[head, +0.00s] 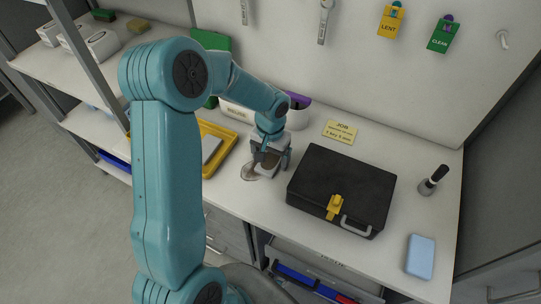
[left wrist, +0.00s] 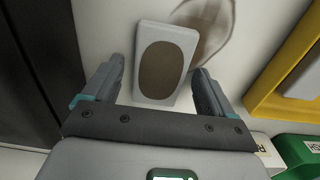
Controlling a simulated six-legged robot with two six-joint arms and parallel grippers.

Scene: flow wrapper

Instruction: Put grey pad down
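The grey pad, a pale block with a brown oval on its upper face, shows in the left wrist view (left wrist: 185,33) between and beyond my left gripper's fingers (left wrist: 160,80). The fingers are apart, with a visible gap between the left finger and the pad. In the head view my left gripper (head: 268,160) points down low over the white bench, left of the black case. It hides most of the pad there. A brownish smear (head: 248,171) lies on the bench beside it. Whether the pad touches the bench is hard to tell. My right gripper is not in view.
The black case (head: 340,185) with a yellow latch stands just right of my left gripper. A yellow tray (head: 222,135) is on its left. A blue block (head: 420,257) and a dark-handled stamp (head: 433,180) lie farther right. A yellow JOB card (head: 340,131) lies behind.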

